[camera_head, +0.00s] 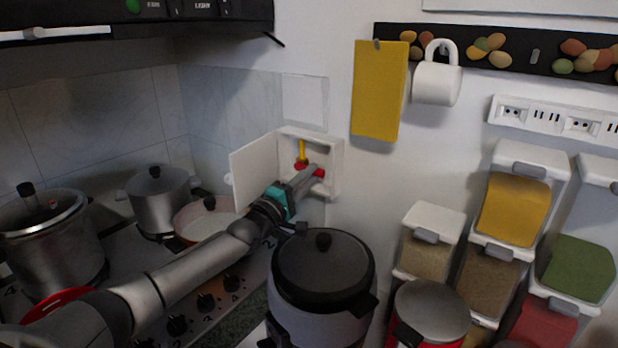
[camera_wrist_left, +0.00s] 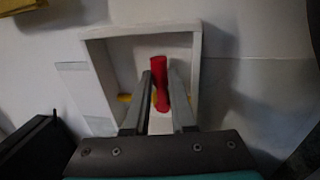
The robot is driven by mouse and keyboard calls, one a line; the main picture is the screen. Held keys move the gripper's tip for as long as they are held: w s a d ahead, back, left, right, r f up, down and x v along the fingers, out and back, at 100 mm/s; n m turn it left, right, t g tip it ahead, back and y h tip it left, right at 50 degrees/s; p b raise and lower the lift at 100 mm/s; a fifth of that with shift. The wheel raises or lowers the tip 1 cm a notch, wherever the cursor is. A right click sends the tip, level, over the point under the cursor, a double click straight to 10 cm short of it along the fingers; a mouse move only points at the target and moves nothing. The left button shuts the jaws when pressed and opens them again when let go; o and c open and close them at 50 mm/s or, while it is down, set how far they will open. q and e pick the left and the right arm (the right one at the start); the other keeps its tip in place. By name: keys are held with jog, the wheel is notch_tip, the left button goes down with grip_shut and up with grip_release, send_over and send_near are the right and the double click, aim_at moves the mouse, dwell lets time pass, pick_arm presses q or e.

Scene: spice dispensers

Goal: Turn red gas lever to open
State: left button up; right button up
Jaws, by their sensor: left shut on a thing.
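The red gas lever (camera_wrist_left: 159,78) sits inside a white wall box (camera_wrist_left: 201,42), with yellow pipe parts behind it. In the head view the lever's red ends (camera_head: 319,173) show beside my left gripper (camera_head: 306,177), and a yellow pipe (camera_head: 302,150) rises above it. In the left wrist view my left gripper (camera_wrist_left: 160,105) has one finger on each side of the lever and is shut on it. The box's white door (camera_head: 254,166) stands open to the left. My right gripper is not in view.
A black-lidded cooker (camera_head: 323,272) stands just below the box. A stove (camera_head: 222,285) with several pots is at the left, under my left arm. Spice dispensers (camera_head: 510,210) fill the right side. A yellow cloth (camera_head: 378,92) and a white mug (camera_head: 436,83) hang above.

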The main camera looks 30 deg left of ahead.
pick_arm(q)
grip_shut()
dwell(0.8)
